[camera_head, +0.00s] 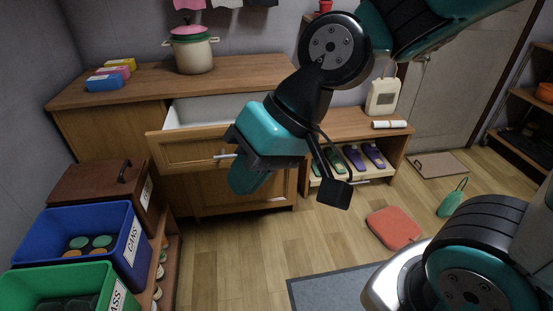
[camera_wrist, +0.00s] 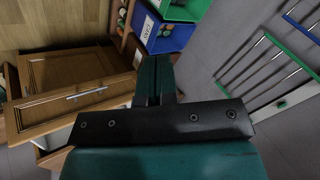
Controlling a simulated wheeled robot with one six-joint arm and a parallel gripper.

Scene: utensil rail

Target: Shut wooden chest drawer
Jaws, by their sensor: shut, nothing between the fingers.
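The wooden chest (camera_head: 225,197) stands against the back wall. Its upper drawer (camera_head: 168,155) is pulled out, and part of its pale inside shows behind the front. The drawer's metal bar handle (camera_head: 222,156) is partly covered by my gripper (camera_head: 243,184) in the head view. In the wrist view the drawer front (camera_wrist: 60,118) and handle (camera_wrist: 87,92) lie left of my fingers (camera_wrist: 155,62). My fingers are shut and empty, in front of the drawer and apart from the handle in the wrist view. My arm hides the drawer's right end.
A pot (camera_head: 192,52) and several small boxes (camera_head: 104,83) stand on the chest top. A blue crate (camera_head: 82,233), a green crate (camera_head: 65,287) and a brown lidded box (camera_head: 97,184) stand at left. A red cushion (camera_head: 394,228) lies on the floor at right.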

